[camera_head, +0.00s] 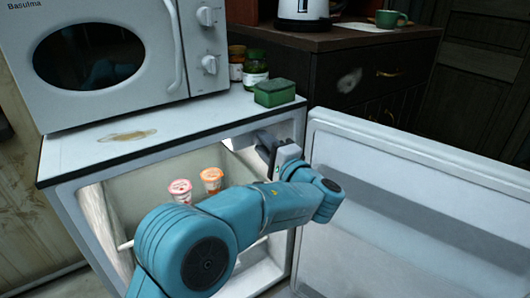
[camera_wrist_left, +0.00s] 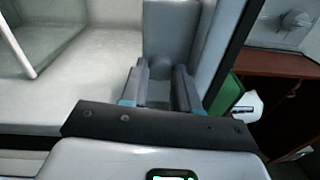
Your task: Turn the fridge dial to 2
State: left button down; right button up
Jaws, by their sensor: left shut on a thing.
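The small fridge (camera_head: 128,162) stands open below the microwave. Its dial (camera_wrist_left: 160,68) is a small rounded grey knob on a grey housing (camera_wrist_left: 170,30) inside the fridge. My left gripper (camera_wrist_left: 161,82) has one finger on each side of the dial and is shut on it. In the head view my left gripper (camera_head: 266,143) reaches into the upper right of the fridge, and my arm and gripper hide the dial. I cannot read any number on the dial in either view. My right gripper is in neither view.
The open fridge door (camera_head: 420,190) swings out to the right. Two cups, one pink (camera_head: 180,190) and one orange (camera_head: 212,180), stand inside the fridge, close to my arm. A microwave (camera_head: 110,55), jars (camera_head: 255,68) and a green box (camera_head: 274,92) are on top.

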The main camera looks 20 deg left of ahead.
pick_arm(q)
jog(key=shift+a+r, duration=0.1)
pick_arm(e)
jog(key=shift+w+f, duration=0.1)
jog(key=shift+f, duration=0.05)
pick_arm(q)
jog(key=c, duration=0.8)
grip_release()
